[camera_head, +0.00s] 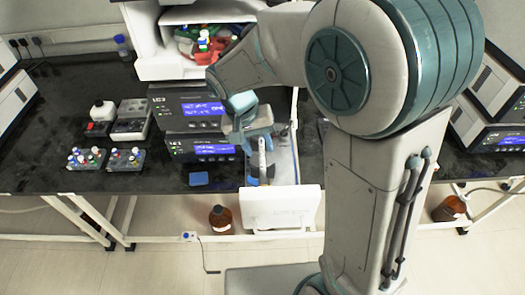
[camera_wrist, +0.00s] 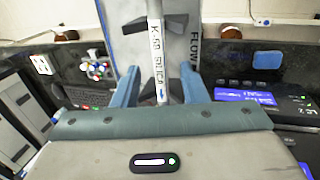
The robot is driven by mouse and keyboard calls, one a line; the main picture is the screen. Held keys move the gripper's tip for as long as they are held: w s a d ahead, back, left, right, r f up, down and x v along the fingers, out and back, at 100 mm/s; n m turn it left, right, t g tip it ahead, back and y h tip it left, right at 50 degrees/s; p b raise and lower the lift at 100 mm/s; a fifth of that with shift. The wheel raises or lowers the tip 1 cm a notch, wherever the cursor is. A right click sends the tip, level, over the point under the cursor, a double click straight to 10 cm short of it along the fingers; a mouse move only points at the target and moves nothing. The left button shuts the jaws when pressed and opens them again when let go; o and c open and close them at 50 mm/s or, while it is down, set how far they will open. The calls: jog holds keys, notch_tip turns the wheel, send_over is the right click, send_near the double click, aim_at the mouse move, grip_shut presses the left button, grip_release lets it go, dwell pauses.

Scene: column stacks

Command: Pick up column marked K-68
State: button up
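The two blue fingers are apart, with a visible gap on each side of the column.
A white front panel (camera_head: 283,208) sticks out past the bench edge. Stacked instruments with blue screens (camera_head: 190,110) stand left of my gripper. Vial racks (camera_head: 86,158) and a blue pad (camera_head: 199,179) lie on the black bench. A brown bottle (camera_head: 220,218) stands below.

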jog(key=shift+x, duration=0.85)
grip_shut()
jog(key=shift+r, duration=0.1)
